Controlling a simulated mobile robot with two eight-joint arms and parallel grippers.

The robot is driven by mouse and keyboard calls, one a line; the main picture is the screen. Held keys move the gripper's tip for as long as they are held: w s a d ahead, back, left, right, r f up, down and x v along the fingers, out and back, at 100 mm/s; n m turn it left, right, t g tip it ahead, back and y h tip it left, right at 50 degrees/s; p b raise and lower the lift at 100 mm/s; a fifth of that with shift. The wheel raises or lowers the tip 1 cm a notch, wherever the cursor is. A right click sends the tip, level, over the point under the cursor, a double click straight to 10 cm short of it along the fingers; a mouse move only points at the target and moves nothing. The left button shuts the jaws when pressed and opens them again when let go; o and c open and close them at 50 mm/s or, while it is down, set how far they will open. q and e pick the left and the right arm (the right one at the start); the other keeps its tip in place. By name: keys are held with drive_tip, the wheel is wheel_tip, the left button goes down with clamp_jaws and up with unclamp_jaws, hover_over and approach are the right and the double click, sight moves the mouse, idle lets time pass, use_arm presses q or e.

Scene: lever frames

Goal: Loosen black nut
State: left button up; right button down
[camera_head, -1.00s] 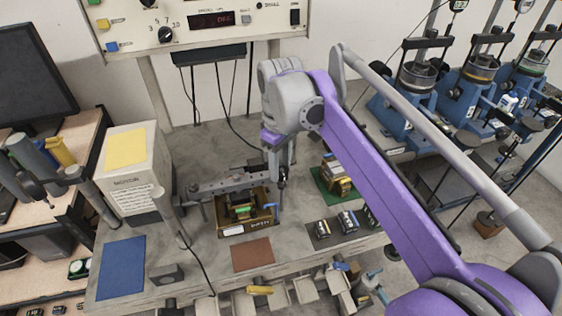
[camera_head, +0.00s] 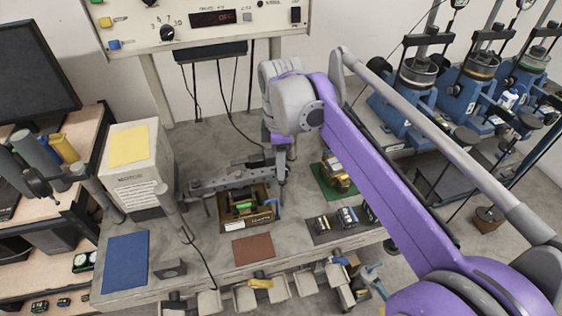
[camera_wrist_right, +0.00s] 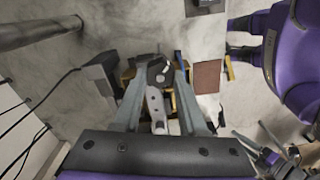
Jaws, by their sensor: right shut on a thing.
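The black nut (camera_wrist_right: 158,71) shows in the right wrist view as a dark, many-sided piece between the fingertips, above a light grey lever-like part (camera_wrist_right: 156,106). My right gripper (camera_wrist_right: 161,72) is shut on it, one finger on each side. The nut is too small and hidden to make out there. My left gripper is in neither view.
A brown box-like fixture (camera_head: 248,215) sits on the bench under the bar. A white box (camera_head: 136,165) stands at left, and a green board (camera_head: 328,183) lies at right. A blue mat (camera_head: 126,262) and brown mat (camera_head: 252,248) lie along the front. Blue machines stand beyond at right.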

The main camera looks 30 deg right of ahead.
idle(0.5)
drive_tip(key=shift+c, duration=2.3)
unclamp_jaws()
drive_tip(key=shift+r, duration=0.1)
wheel_tip(320, 180, up, 11)
drive_tip(key=shift+p, duration=0.4)
drive_tip(key=shift+f, duration=0.2)
